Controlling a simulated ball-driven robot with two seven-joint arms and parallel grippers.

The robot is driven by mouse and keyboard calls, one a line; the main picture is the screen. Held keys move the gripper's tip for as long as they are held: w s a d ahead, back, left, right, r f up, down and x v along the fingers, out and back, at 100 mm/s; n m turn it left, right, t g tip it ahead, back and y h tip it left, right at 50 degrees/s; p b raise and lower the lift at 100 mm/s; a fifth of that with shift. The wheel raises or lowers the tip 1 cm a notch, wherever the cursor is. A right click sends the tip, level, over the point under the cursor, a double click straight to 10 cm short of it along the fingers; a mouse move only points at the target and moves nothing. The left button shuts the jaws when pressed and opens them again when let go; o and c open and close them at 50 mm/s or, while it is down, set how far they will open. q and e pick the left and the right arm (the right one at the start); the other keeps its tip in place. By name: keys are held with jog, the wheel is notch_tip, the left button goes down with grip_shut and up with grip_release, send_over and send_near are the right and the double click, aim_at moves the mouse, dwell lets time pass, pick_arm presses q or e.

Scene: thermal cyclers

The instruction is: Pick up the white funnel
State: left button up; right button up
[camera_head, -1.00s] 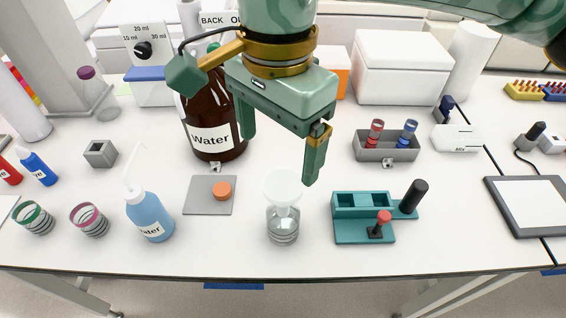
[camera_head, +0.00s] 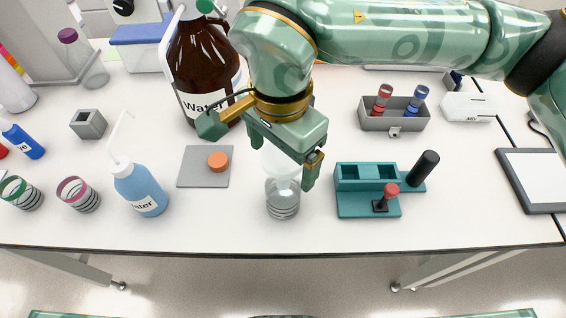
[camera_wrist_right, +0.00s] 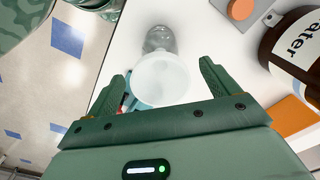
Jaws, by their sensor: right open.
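The white funnel (camera_head: 281,160) sits in the mouth of a clear glass flask (camera_head: 283,200) near the front middle of the table. Its upper part is partly hidden by my right gripper in the head view. My right gripper (camera_head: 283,165) is open above and around the funnel, with one finger on each side in the picture. In the right wrist view the funnel's round rim (camera_wrist_right: 160,79) lies between the two open fingers (camera_wrist_right: 163,82), with the flask (camera_wrist_right: 160,40) beyond it. I cannot tell whether the fingers touch the funnel. My left gripper does not show.
A brown water bottle (camera_head: 203,80) stands behind left of the flask. A grey plate with an orange disc (camera_head: 217,160) lies left. A blue wash bottle (camera_head: 140,190) stands farther left. A teal rack (camera_head: 365,205) is close on the right. The table's front edge (camera_head: 300,252) is near.

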aim_at(282, 162)
notch_tip(282, 162, down, 4)
jog(key=shift+r, duration=0.25)
jog(key=c, duration=0.8)
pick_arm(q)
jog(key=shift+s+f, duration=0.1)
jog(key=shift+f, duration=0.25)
pick_arm(e)
jog(key=shift+r, duration=0.1)
pick_arm(q)
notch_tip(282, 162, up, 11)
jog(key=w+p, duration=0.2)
jog(key=p, duration=0.8)
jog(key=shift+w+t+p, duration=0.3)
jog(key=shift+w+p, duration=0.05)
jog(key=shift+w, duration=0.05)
pick_arm(e)
notch_tip(282, 162, up, 18)
jog(key=shift+f, duration=0.1)
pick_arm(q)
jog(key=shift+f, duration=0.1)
